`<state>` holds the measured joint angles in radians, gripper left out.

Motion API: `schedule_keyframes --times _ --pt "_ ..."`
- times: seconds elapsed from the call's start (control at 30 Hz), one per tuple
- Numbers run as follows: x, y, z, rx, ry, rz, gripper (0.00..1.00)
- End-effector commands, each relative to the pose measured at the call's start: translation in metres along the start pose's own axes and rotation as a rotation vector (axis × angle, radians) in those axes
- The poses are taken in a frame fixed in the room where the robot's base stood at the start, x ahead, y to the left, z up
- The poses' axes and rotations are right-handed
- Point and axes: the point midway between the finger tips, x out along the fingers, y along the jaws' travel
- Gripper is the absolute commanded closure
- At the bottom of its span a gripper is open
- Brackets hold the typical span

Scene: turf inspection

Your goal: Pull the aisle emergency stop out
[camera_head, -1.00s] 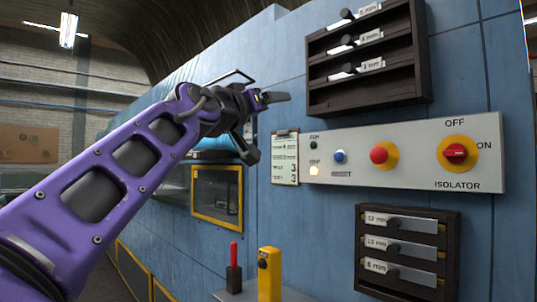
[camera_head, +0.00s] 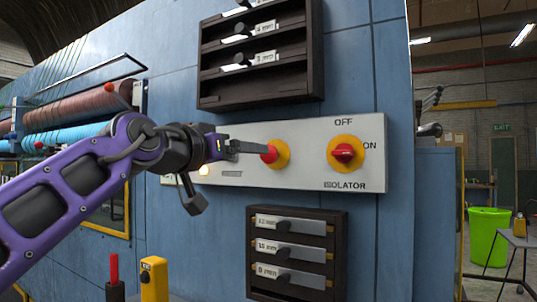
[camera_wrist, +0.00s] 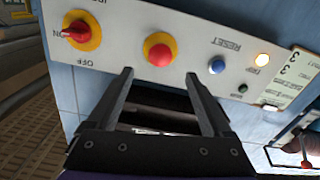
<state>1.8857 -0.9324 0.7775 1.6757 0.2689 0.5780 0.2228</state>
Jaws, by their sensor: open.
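A red mushroom-head emergency stop (camera_head: 269,154) on a yellow collar sits on the light grey control panel (camera_head: 300,132). It also shows in the wrist view (camera_wrist: 160,55), just beyond the fingertips and roughly centred between them. Whether it is pressed in or out I cannot tell. My gripper (camera_head: 264,149) is open and empty, reaching in from the left with its fingers towards the button. In the wrist view my gripper (camera_wrist: 160,73) has its two fingers spread, with the red head not between them. In the head view a finger overlaps the button's left side.
The red rotary isolator switch (camera_head: 346,153) is right of the button. A blue reset button (camera_wrist: 217,66) and a lit amber lamp (camera_wrist: 263,60) are on its other side. Dark racks sit above (camera_head: 262,88) and below (camera_head: 337,250) the panel. A yellow post (camera_head: 154,280) stands low in front.

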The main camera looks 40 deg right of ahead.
Motion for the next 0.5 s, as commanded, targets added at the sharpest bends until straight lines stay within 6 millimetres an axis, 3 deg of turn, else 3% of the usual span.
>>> schedule_keyframes --times 0.3,0.5 --pt "0.07 0.001 -0.001 -0.001 -0.001 0.002 0.16" --pt "0.097 0.0 -0.001 -0.001 0.0 0.0 0.16"
